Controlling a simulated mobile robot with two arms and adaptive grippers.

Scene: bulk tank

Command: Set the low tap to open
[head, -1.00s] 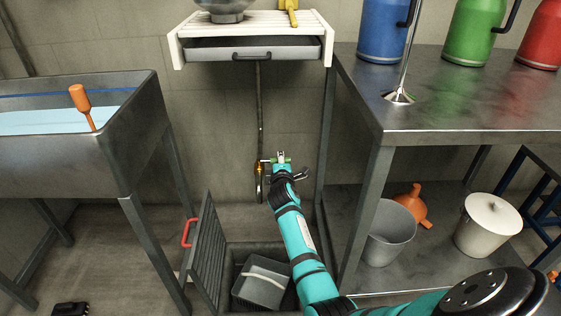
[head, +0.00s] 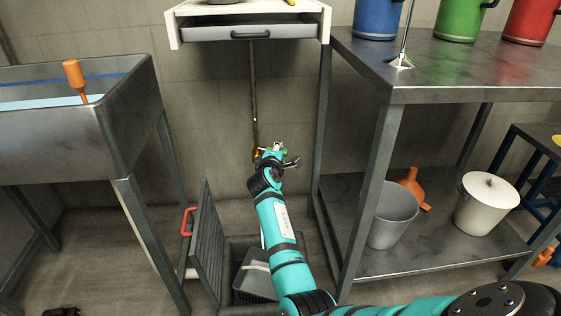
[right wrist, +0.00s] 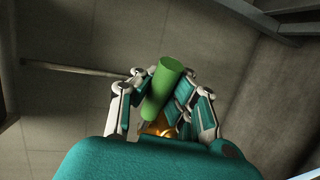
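The low tap (right wrist: 160,128) is a brass fitting at the lower end of the thin pipe on the back wall. Its handle (right wrist: 164,84) is a green cylinder, seen tilted between the fingers in the right wrist view. My right gripper (head: 277,148) is at the tap in the head view, with its fingers closed in on both sides of the green handle. The gripper hides much of the tap in the head view, so the handle's exact angle is hard to tell. My left gripper is not in view.
An open grate with a red handle (head: 187,221) stands left of a floor pit holding a grey box (head: 256,277). A metal sink (head: 55,135) is at left. A steel table (head: 450,88) at right holds coloured jugs; a grey bucket (head: 391,217) sits on its lower shelf.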

